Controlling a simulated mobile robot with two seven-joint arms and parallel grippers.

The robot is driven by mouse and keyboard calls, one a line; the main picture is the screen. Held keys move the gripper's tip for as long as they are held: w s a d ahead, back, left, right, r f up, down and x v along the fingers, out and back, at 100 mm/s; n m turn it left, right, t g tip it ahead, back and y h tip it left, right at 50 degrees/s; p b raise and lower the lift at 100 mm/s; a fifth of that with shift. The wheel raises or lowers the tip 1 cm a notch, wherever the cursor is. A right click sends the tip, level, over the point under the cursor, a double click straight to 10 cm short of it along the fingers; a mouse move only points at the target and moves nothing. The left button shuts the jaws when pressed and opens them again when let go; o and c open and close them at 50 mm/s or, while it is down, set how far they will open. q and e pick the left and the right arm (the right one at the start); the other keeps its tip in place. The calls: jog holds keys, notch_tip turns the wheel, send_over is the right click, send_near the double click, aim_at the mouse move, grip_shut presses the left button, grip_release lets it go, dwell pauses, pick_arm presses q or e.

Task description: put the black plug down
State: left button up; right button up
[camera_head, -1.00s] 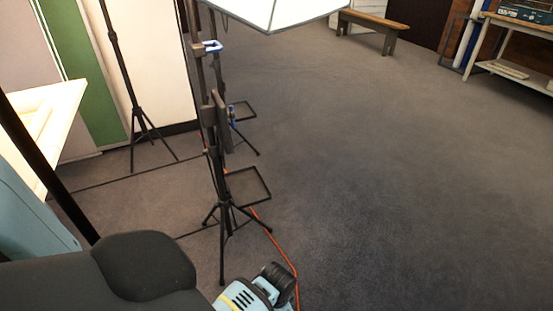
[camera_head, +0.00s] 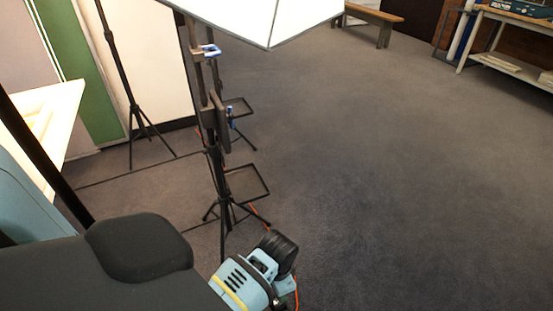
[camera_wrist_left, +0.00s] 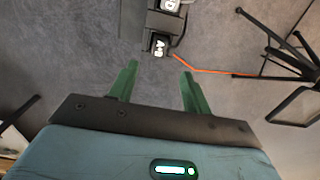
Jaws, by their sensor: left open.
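My left gripper (camera_wrist_left: 159,68) is open in the left wrist view, its two green fingers apart with only floor visible between them. Just beyond the fingertips a black block with white markings (camera_wrist_left: 159,45) is at the floor, at the near end of a dark strip (camera_wrist_left: 165,25). The block may be the black plug, but I cannot tell for sure. The gripper does not hold it. In the head view my left arm comes in at the lower left, and its fingers are hidden there. My right gripper is in neither view.
An orange cord (camera_wrist_left: 205,71) runs along the floor to a black tripod stand (camera_wrist_left: 275,60). In the head view the stand (camera_head: 225,215) with small trays rises beside my left arm. A white table (camera_head: 55,125) is at left. Floor to the right is clear.

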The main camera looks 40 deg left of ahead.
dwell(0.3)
pick_arm(q)
jog(key=s+f+n+t, duration=0.1)
jog(key=s+f+t, duration=0.35)
jog(key=s, duration=0.95)
jog(key=s+d+r+n+t+h, duration=0.1)
jog(key=s+d+r, duration=0.1)
jog(key=s, duration=0.5)
jog(key=s+d+r+t+h, duration=0.1)
jog(key=s+d+r, duration=0.2)
jog(key=s, duration=0.5)
jog(key=shift+d+n, duration=0.35)
jog(key=shift+n, duration=0.05)
jog(key=shift+s+r, duration=0.1)
jog(key=shift+r, duration=0.05)
